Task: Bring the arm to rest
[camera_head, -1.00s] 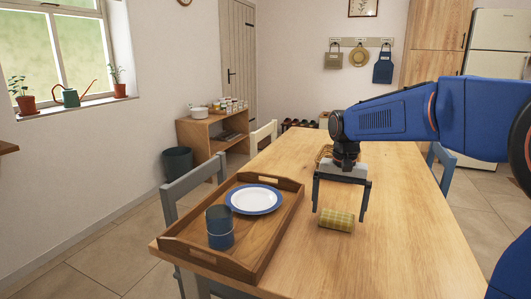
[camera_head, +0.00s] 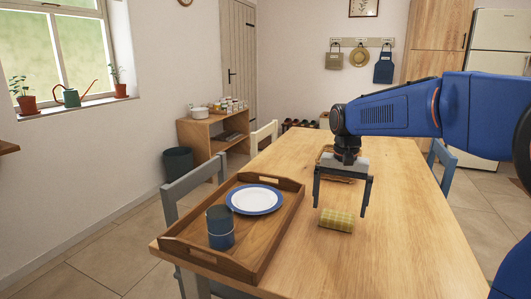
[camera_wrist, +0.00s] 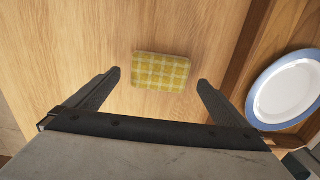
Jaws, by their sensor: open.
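My gripper (camera_head: 341,207) is open and empty above the wooden table (camera_head: 400,225). Its two fingers point down, apart, on either side of a folded yellow-green checked cloth (camera_head: 337,220) in the head view. In the wrist view the cloth (camera_wrist: 161,71) lies beyond and between the fingertips (camera_wrist: 160,79), with nothing between the fingers touching it that I can see. My blue arm reaches in from the right.
A wooden tray (camera_head: 272,232) on the left of the table holds a blue-rimmed white plate (camera_head: 255,199) and a dark blue mug (camera_head: 220,227). A brown item (camera_head: 326,155) behind my gripper is partly hidden. Chairs stand around the table. The table's front right is clear.

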